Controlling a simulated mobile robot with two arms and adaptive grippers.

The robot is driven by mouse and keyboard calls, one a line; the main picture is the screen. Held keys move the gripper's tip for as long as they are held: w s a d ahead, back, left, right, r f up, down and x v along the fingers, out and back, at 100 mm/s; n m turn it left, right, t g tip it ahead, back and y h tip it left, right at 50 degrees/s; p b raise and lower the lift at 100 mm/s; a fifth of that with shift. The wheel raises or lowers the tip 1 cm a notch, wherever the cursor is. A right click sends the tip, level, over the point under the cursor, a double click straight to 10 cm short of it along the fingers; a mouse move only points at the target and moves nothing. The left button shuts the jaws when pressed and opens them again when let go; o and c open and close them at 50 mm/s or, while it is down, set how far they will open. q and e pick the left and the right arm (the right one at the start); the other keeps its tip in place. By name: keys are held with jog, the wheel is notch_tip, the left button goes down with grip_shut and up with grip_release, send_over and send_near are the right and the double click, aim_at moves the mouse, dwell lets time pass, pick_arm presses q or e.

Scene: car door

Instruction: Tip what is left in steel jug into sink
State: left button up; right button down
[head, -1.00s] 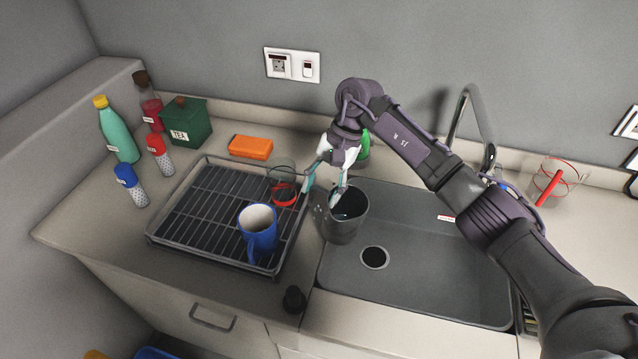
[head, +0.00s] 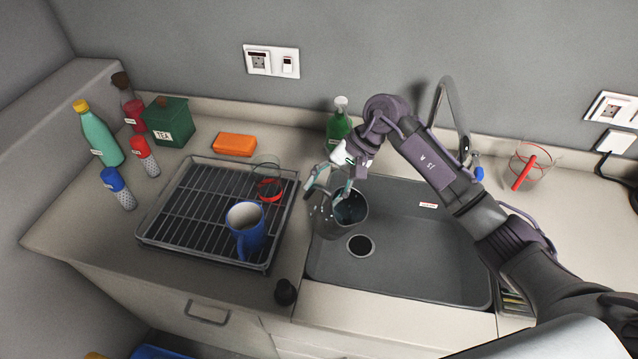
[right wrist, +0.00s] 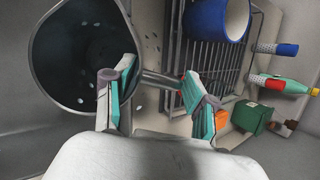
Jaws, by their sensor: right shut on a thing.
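The dark steel jug (head: 333,222) is over the left end of the grey sink (head: 415,270), tilted with its mouth toward the right. Its dark inside shows at the left of the right wrist view (right wrist: 80,55); I cannot tell how much is in it. My right gripper (head: 328,186) is shut on the jug's handle, at the jug's upper left side; its fingers also show in the right wrist view (right wrist: 150,88). Small pale specks show beside the jug. The drain (head: 360,245) is open to view just right of the jug. My left gripper is not in view.
A dish rack (head: 190,243) with a blue mug (head: 249,238) and a red-banded glass (head: 268,188) stands left of the sink. A green bottle (head: 338,130) is behind the jug. The tap (head: 452,110) rises behind the sink. The sink's right part is clear.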

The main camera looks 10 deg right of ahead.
jog(key=shift+s+d+r+t+y+p, duration=0.1)
jog(key=shift+s+d+t+y+p, duration=0.25)
jog(key=shift+s+d, duration=0.25)
jog(key=shift+d+r, duration=0.1)
jog(key=shift+r, duration=0.05)
jog(key=shift+s+d+r+n+t+y+p, duration=0.15)
jog(key=shift+r+t+y+p, duration=0.05)
jog(key=shift+r+y+p, duration=0.2)
jog(key=shift+s+d+r+n+t+y+p, duration=0.15)
jog(key=shift+r+y+p, duration=0.15)
jog(key=shift+p, duration=0.2)
jog(key=s+d+r+n+t+y+b, duration=0.1)
jog(key=s+d+r+t+y+b, duration=0.2)
jog(key=r+b, duration=0.7)
notch_tip(320, 180, up, 2)
jog(key=shift+s+d+n+y, duration=0.2)
jog(key=shift+d+n+y, duration=0.3)
jog(key=shift+y, duration=0.65)
dwell(1.0)
jog(key=shift+d+b, duration=0.15)
jog(key=shift+b, duration=0.25)
